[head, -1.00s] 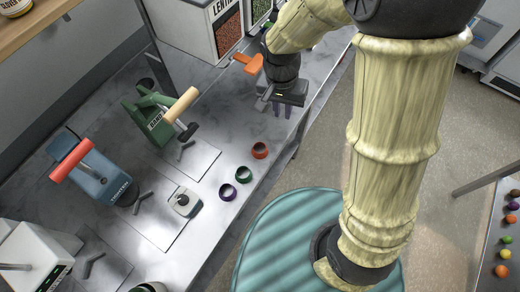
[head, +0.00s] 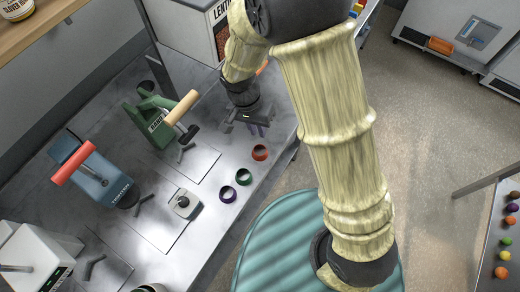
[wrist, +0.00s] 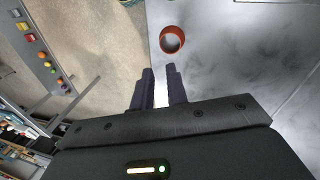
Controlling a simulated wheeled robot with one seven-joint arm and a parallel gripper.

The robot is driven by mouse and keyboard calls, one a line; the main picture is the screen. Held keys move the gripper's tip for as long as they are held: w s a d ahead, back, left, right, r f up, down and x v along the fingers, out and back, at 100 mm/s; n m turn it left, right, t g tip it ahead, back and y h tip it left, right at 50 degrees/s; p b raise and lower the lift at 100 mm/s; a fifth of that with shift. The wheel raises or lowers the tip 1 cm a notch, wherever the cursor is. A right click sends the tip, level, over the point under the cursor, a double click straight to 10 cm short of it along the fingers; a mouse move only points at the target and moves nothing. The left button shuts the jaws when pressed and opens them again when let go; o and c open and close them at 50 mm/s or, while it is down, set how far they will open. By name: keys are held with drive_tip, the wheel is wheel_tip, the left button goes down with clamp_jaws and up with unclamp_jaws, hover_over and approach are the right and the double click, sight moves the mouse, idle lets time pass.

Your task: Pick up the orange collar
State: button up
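My gripper (head: 257,130) is above the counter, just above the orange collar in the head picture. The wrist view shows its two dark fingers (wrist: 160,68) with a gap between them and nothing held.
A green press (head: 155,118) with a wooden handle and a blue press (head: 100,182) with a red handle stand on the counter to the left. A small grey-white device (head: 185,204) sits left of the collars. A lentil bin (head: 200,30) stands at the back.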

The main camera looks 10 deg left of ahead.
drive_tip(key=p, duration=0.2)
hover_over(266, 152)
drive_tip(key=a, duration=0.1)
wheel_tip(266, 152, down, 8)
drive_tip(key=shift+a+r, duration=0.15)
drive_tip(key=shift+s, duration=0.1)
drive_tip(key=p+x, duration=0.2)
drive_tip(key=x, duration=0.1)
drive_tip(key=shift+w, duration=0.2)
drive_tip(key=shift+a+x, duration=0.2)
drive_tip(key=shift+x, duration=0.85)
drive_tip(key=shift+d, duration=0.1)
clamp_jaws()
